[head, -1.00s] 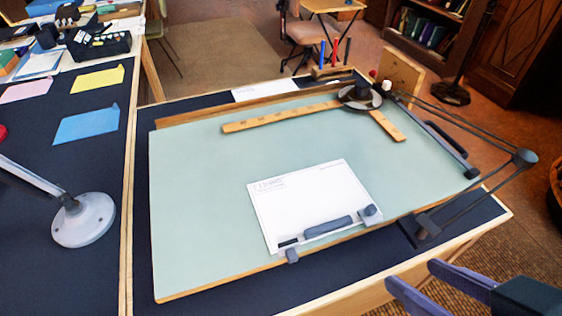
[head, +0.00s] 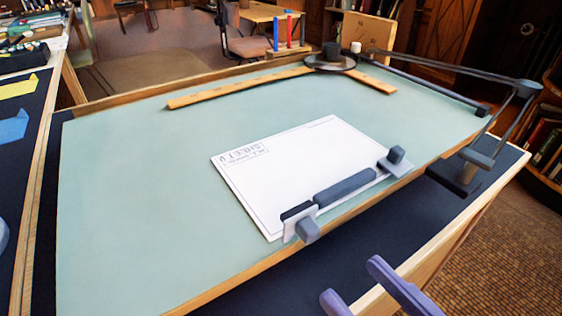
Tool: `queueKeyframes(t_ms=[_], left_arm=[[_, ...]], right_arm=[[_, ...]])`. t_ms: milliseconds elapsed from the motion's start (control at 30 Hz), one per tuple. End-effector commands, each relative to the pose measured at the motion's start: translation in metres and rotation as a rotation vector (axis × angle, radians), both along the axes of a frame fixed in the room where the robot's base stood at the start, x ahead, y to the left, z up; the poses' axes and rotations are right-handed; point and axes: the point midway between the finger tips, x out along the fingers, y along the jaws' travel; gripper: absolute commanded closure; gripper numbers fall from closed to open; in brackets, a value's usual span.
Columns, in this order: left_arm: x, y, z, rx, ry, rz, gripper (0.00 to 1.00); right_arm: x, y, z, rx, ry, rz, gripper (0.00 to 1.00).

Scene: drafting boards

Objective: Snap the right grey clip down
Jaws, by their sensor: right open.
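A white sheet (head: 290,172) lies on the pale green drafting board (head: 130,190), near its front edge. The right grey clip (head: 395,158) is at the sheet's right front corner; its dark block stands up from a light plate. The left grey clip (head: 303,224) is at the left front corner, with a dark piece lying flat over the sheet and a block at the board edge. My right gripper (head: 354,280) shows two purple fingers, open and empty, at the bottom, in front of the board and apart from both clips. My left gripper is out of view.
A dark grey bar (head: 345,187) lies between the clips. A wooden L-shaped ruler (head: 240,88) with a round head and a jointed drafting arm (head: 450,69) occupy the back and right. The board's left part is bare.

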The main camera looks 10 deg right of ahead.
Motion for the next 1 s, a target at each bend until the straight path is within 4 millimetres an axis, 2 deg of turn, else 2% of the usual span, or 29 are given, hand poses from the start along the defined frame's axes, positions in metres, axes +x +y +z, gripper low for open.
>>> queueKeyframes(t_ms=[100, 300, 667, 1000], left_arm=[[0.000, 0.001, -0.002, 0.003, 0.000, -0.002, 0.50], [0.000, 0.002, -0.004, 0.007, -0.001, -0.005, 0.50], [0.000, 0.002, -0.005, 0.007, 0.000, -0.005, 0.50], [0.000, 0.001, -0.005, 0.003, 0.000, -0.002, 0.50]], right_arm=[[0.023, 0.008, 0.001, 0.002, -0.005, -0.001, 0.47], [0.048, 0.018, 0.000, 0.001, -0.002, 0.000, 0.47], [0.056, 0.020, 0.000, 0.000, 0.001, 0.000, 0.47], [0.055, 0.020, 0.000, 0.000, 0.001, 0.000, 0.83]])
